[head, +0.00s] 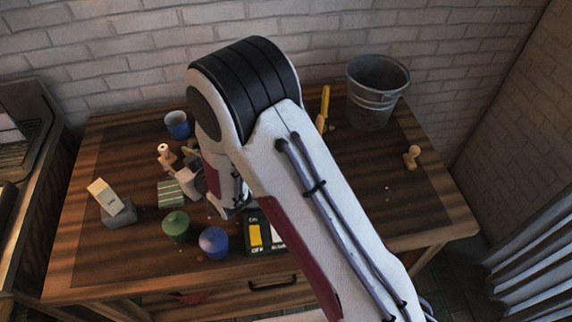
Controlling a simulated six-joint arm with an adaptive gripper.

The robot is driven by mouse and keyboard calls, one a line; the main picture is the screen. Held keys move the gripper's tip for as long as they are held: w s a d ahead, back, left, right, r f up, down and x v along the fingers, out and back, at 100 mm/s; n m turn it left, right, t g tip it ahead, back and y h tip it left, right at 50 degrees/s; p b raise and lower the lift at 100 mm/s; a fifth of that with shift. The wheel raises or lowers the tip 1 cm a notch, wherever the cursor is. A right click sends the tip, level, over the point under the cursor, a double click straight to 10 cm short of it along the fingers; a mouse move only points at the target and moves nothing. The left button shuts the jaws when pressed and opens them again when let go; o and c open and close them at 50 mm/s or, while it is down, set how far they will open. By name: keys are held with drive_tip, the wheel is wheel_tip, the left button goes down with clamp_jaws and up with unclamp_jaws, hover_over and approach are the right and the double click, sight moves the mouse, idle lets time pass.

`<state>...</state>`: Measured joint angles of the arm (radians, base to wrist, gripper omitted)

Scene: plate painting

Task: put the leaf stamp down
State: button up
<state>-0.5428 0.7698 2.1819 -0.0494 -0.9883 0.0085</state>
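My gripper (232,208) is low over the left-middle of the table, mostly hidden behind my own arm; its fingers do not show clearly. A small wooden stamp with a rounded handle (164,154) stands to the upper left of my gripper. A pale wooden piece (191,154), partly hidden by my arm, is just right of it. Another wooden stamp with a round knob (412,157) stands alone on the right side. I cannot tell which of these bears the leaf, or whether my gripper holds anything.
A metal bucket (376,92) stands back right; the right side is mostly clear.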

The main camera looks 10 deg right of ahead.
drive_tip(key=s+d+r+m+g+h, duration=0.1)
drive_tip(key=s+d+r+m+h, duration=0.15)
drive_tip(key=d+r, duration=0.75)
drive_tip(key=s+d+r+m+g+h, duration=0.1)
drive_tip(key=s+d+r+h, duration=0.25)
drive_tip(key=d+r, duration=0.6)
drive_tip(key=s+d+r+m+g, duration=0.1)
drive_tip(key=s+d, duration=0.4)
drive_tip(key=s, duration=0.4)
drive_tip(key=s+d+r+m+g+h, duration=0.1)
drive_tip(key=s+d, duration=0.4)
drive_tip(key=s, duration=0.3)
drive_tip(key=s+d+r+m+g, duration=0.1)
drive_tip(key=s+d, duration=0.4)
drive_tip(key=s, duration=0.4)
drive_tip(key=shift+s+g, duration=0.3)
